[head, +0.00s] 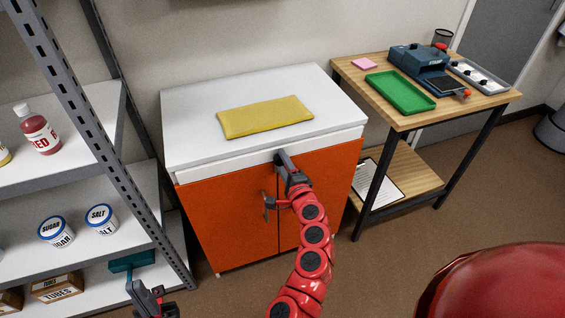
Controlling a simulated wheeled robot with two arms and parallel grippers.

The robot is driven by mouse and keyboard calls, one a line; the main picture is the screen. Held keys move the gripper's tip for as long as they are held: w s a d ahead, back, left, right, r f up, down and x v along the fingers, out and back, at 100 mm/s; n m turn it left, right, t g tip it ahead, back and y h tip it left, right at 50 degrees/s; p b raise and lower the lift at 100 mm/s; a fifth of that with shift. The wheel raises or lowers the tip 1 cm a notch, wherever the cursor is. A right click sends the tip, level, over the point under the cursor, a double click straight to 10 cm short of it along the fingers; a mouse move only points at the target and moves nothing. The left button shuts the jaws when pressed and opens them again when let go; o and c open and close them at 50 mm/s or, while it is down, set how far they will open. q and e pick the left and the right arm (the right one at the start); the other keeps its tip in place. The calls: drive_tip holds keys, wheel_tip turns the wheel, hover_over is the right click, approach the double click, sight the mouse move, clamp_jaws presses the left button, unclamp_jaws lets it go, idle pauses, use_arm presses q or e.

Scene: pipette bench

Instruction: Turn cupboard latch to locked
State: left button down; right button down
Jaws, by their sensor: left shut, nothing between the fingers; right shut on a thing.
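The orange cupboard (228,225) has two doors under a white top. My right gripper (284,164) is at the upper middle of the cupboard front. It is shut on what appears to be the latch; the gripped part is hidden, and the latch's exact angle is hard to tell. My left gripper (143,292) is shut and empty at the lower left, in front of the shelf.
A metal shelf (97,135) with bottles and tubs stands at left. A wooden table (376,97) at right holds a green tray (400,91) and a blue device (418,60). Floor between cupboard and table is narrow.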

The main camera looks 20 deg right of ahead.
drive_tip(key=shift+f, duration=0.15)
drive_tip(key=shift+c, duration=1.9)
unclamp_jaws()
drive_tip(key=shift+s, duration=0.1)
drive_tip(key=s+r+p, duration=0.1)
drive_tip(key=s+p, duration=0.3)
drive_tip(key=s, duration=1.3)
drive_tip(key=shift+d+r, duration=0.3)
drive_tip(key=shift+r, duration=0.05)
